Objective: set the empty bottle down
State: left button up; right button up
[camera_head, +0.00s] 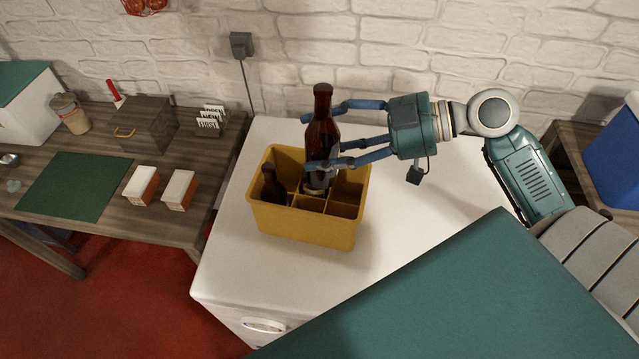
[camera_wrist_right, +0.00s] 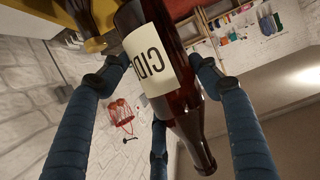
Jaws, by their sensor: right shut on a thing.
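The brown glass bottle (camera_head: 321,132) is upright over the yellow crate (camera_head: 305,226), in its middle part. Its base shows near the dividers; I cannot tell whether it is inside a compartment or just above. My right gripper (camera_head: 322,142) reaches in from the right with its blue fingers shut around the bottle's body. In the right wrist view the bottle (camera_wrist_right: 180,100) has a cream label with dark letters and lies between the fingers (camera_wrist_right: 160,75). A second dark bottle (camera_head: 272,186) stands in a left compartment of the crate. My left gripper is not in view.
The crate stands on a white-topped cabinet (camera_head: 240,265); the front right compartments look empty. A wooden table (camera_head: 130,225) at left holds a green mat (camera_head: 75,187), small boxes (camera_head: 179,190) and a wooden box (camera_head: 146,124). A brick wall (camera_head: 350,60) stands close behind.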

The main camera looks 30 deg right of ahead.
aim_at(321, 187)
jog(key=f, duration=0.4)
jog(key=f+p, duration=0.1)
jog(key=f, duration=0.2)
jog(key=shift+w+a, duration=0.15)
jog(key=shift+a, duration=0.1)
jog(key=shift+f, duration=0.35)
notch_tip(321, 187, down, 4)
jog(key=shift+f+p, duration=0.15)
jog(key=shift+p, duration=0.25)
jog(key=shift+f, duration=0.1)
jog(key=shift+f+b, duration=0.35)
jog(key=shift+b, duration=0.15)
jog(key=o, duration=1.1)
